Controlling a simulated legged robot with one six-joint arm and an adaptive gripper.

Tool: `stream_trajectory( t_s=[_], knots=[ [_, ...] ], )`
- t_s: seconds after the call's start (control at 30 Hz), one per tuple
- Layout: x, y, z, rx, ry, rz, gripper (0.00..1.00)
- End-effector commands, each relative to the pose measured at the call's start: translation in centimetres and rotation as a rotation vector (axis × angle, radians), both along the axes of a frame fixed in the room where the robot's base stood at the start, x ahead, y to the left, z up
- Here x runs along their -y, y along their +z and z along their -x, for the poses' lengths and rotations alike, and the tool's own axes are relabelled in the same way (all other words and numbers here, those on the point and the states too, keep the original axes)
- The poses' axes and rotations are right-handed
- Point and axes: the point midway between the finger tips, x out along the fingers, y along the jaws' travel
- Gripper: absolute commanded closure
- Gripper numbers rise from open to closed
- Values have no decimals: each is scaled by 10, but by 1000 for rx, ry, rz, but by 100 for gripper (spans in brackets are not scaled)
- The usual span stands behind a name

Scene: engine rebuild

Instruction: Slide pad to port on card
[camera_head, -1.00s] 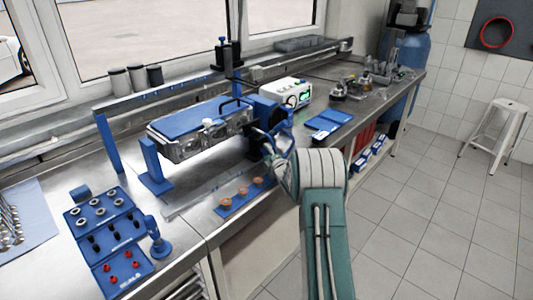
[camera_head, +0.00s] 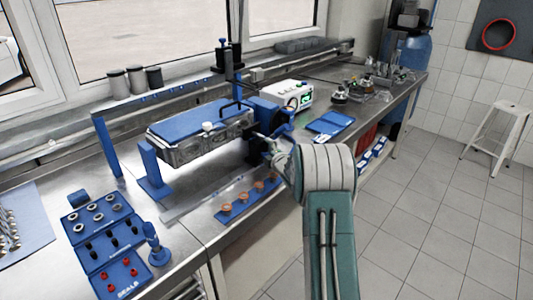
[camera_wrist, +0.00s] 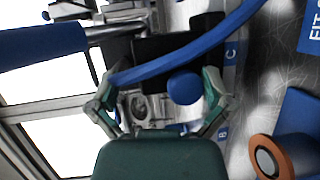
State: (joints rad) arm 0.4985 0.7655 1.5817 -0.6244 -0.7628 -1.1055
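My gripper (camera_wrist: 160,105) is open, its two green-and-grey fingers spread apart with nothing clearly held between them. In the head view my gripper (camera_head: 262,143) is at the right end of the engine block (camera_head: 195,145) in its blue stand. In the wrist view a curved blue bar (camera_wrist: 185,52) crosses in front of the fingers. A blue round knob (camera_wrist: 184,88) shows between them, nearer the right finger. A blue card (camera_wrist: 312,30) with partly cut-off "FIT" lettering is at the upper right. I cannot tell which part is the pad or the port.
Copper-coloured cups (camera_head: 242,197) stand on a blue strip at the bench front; one copper ring (camera_wrist: 266,156) shows close in the wrist view. A blue seals tray (camera_head: 105,243) is at left. A white instrument box (camera_head: 291,95) and blue mat (camera_head: 331,122) are behind right.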

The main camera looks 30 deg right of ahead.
Motion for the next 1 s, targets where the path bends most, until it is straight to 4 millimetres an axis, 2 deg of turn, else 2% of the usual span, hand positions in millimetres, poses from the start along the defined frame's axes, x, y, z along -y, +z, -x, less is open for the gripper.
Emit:
stream_trajectory(
  t_s=[0.03,0.13,0.27,0.3,0.63,1.0],
  knots=[
    [8,77,-3,125,-4,42,24],
    [8,79,-2,125,-5,42,24],
    [8,79,-2,125,-5,42,24],
    [3,15,11,20,-10,0,24],
    [2,7,19,6,-6,-3,24],
    [-1,2,40,-3,-3,-3,24]
  ],
)
